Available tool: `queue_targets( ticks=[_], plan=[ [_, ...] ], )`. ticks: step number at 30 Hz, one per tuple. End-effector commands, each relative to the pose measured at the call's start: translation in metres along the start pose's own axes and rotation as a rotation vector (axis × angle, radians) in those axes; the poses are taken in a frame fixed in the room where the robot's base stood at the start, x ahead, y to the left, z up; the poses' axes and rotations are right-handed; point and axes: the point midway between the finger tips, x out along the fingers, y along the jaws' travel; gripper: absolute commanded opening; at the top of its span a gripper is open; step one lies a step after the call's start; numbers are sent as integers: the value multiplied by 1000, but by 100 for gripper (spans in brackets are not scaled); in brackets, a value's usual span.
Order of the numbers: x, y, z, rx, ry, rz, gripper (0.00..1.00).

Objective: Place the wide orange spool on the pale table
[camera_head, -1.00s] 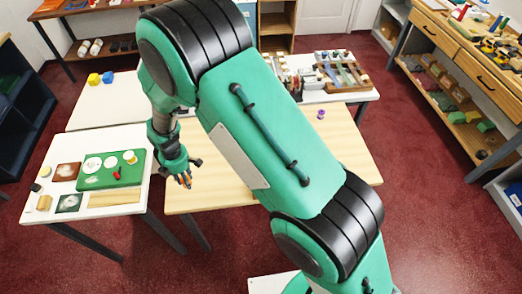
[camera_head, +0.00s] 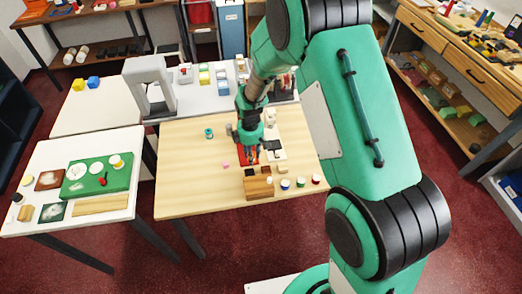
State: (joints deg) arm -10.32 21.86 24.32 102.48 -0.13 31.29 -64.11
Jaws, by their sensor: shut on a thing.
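My gripper (camera_head: 249,156) is over the middle of the pale wood table (camera_head: 190,185), pointing down among several small things. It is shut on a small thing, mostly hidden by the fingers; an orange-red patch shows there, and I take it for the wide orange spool. A red flat piece lies beside or under the fingertips, so the two are hard to tell apart. I cannot tell whether the held thing touches the table.
A wooden block (camera_head: 258,187) and several small capped jars stand at the table's front. A teal ring-like thing (camera_head: 209,133) and a pink piece (camera_head: 226,164) lie left of my gripper. The table's left front is clear. A grey arch (camera_head: 150,86) stands behind. A white table with a green board (camera_head: 95,178) is at left.

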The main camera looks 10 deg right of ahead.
Motion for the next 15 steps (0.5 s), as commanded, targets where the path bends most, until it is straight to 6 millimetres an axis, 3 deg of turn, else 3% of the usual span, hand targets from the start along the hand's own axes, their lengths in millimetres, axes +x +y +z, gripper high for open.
queue_targets(
  ticks=[3, 15],
  plan=[
    [5, 10, 38, 87, 0, 0, 12],
    [19, 23, 158, 365, -1, 0, 12]
  ],
)
